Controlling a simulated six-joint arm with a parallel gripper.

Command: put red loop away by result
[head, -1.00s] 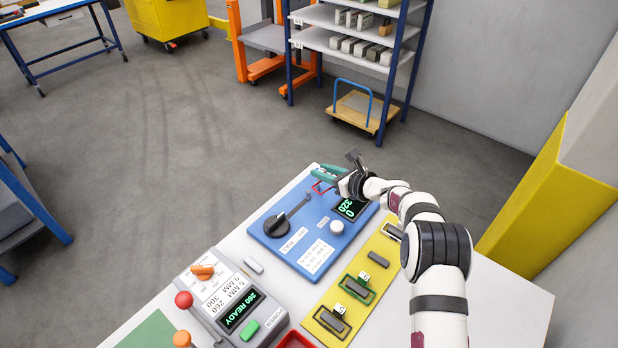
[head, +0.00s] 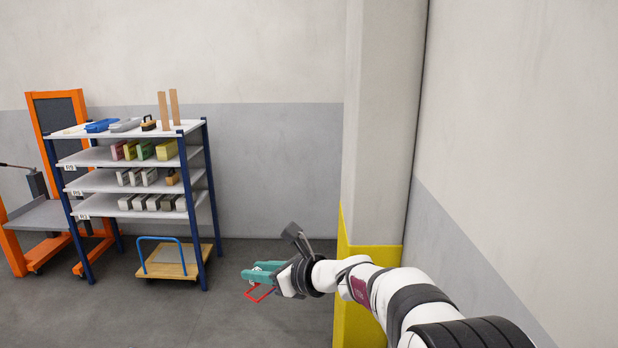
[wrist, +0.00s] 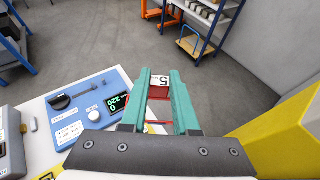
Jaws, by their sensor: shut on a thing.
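My gripper (head: 264,271) has teal fingers shut on the red loop (head: 259,295), which hangs out below the fingers in the head view. In the wrist view the red loop (wrist: 159,94) sits between the teal fingers with a white tag (wrist: 159,81) marked 5; the fingers hide part of it. The blue tester (wrist: 68,93), with a black knob (wrist: 60,102), a white button and a green-lit display (wrist: 118,105) that seems to read 0 and 320, lies on the white table to the left of and below my gripper. The gripper is apart from it.
A yellow board (wrist: 50,173) shows barely at the wrist view's lower left, beside a grey unit (wrist: 10,140). A yellow-based pillar (head: 368,290) stands right of my gripper. A shelf rack (head: 135,185) and a cart (head: 172,262) stand behind, across open floor.

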